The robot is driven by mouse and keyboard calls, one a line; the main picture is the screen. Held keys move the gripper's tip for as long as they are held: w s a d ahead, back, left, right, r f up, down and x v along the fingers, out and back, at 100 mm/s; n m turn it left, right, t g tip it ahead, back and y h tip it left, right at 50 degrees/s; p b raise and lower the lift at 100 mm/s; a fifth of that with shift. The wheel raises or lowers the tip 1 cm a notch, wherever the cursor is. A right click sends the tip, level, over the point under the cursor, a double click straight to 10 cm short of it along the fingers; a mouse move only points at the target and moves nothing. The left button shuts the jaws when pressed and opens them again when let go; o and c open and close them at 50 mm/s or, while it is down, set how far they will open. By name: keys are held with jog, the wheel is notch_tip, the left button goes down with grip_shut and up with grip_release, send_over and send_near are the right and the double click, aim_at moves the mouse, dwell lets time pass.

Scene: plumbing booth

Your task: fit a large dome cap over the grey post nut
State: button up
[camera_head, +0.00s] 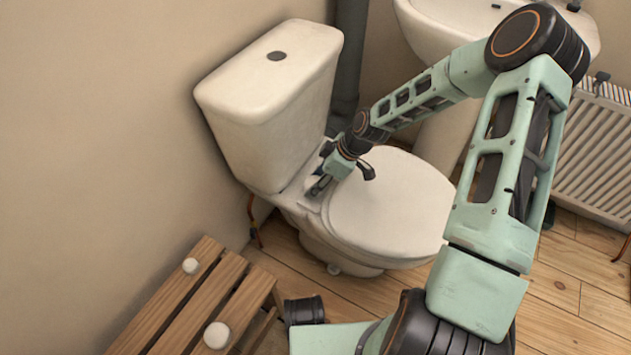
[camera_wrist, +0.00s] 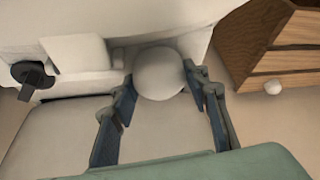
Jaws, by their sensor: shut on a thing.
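My gripper (camera_wrist: 158,72) is shut on a white dome cap (camera_wrist: 160,75), with one finger on each side of it in the wrist view. In the head view my gripper (camera_head: 318,187) is low at the back of the toilet seat, by the hinge area, and the cap there is too small to make out. The cap is over the white ledge behind the lid; I cannot tell whether it touches. No grey post nut shows clearly; anything under the cap is hidden. A dark fitting (camera_wrist: 33,77) stands on the ledge to the left.
The toilet lid (camera_head: 390,205) is down, and the cistern (camera_head: 270,100) rises behind my gripper. A slatted wooden bench (camera_head: 195,300) at lower left holds two white caps (camera_head: 190,265). A black cylinder (camera_head: 304,310) is beside the bench.

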jog(key=shift+s+f, duration=0.15)
jog(key=shift+f, duration=0.1)
jog(key=shift+c, duration=0.8)
jog(key=o, duration=1.2)
jog(key=shift+c, duration=0.2)
jog(key=v, duration=1.2)
jog(key=shift+d, duration=0.1)
